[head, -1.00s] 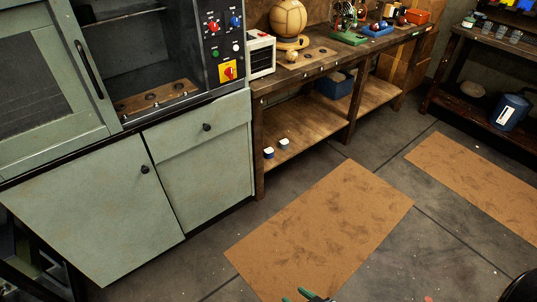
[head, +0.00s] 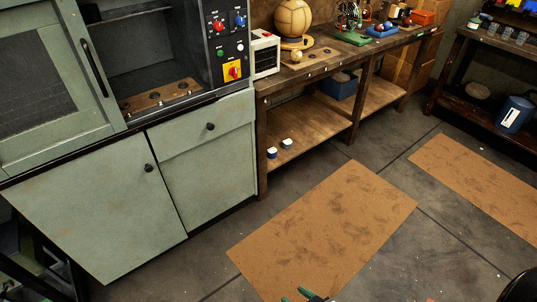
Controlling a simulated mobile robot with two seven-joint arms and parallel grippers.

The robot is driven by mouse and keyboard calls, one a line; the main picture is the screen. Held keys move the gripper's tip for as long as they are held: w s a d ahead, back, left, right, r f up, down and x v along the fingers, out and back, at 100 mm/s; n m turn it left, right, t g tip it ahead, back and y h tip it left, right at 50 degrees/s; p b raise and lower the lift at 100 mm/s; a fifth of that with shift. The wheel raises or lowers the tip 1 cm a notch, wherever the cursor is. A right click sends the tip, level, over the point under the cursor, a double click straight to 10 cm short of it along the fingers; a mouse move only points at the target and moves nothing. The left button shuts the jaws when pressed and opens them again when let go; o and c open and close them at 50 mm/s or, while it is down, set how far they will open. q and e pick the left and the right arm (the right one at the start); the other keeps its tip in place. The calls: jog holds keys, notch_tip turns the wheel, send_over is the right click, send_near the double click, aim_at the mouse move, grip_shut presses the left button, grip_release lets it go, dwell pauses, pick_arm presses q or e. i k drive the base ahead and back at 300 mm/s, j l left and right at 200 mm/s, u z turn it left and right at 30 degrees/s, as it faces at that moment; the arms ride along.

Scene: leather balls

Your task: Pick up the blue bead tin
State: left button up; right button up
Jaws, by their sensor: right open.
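Two small blue tins with white tops stand on the lower shelf of the wooden workbench: one blue tin (head: 271,153) at the front left and another blue tin (head: 286,143) just behind it to the right. I cannot tell which of them is the bead tin, or read any label. My right gripper (head: 297,296) shows only as green fingertips at the bottom edge, over the brown mat. It is open and well apart from the tins. My left gripper is not in view.
A green cabinet (head: 207,165) stands left of the workbench (head: 330,125). A leather ball (head: 293,18) sits on the bench top. Brown mats (head: 325,225) lie on the clear floor. A blue canister (head: 514,113) stands on a low shelf at right.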

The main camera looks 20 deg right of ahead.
aim_at(272, 152)
jog(key=i+l+u, duration=0.1)
jog(key=u, duration=0.35)
jog(key=i+l+u, duration=0.1)
jog(key=l+u, duration=0.3)
jog(key=i+l+u, duration=0.2)
jog(key=l, duration=0.2)
jog(key=l+u, duration=0.25)
jog(key=l, duration=0.15)
jog(key=l+u, duration=0.2)
jog(key=l, duration=0.7)
jog(key=k+l+u, duration=0.1)
jog(key=l, duration=1.8)
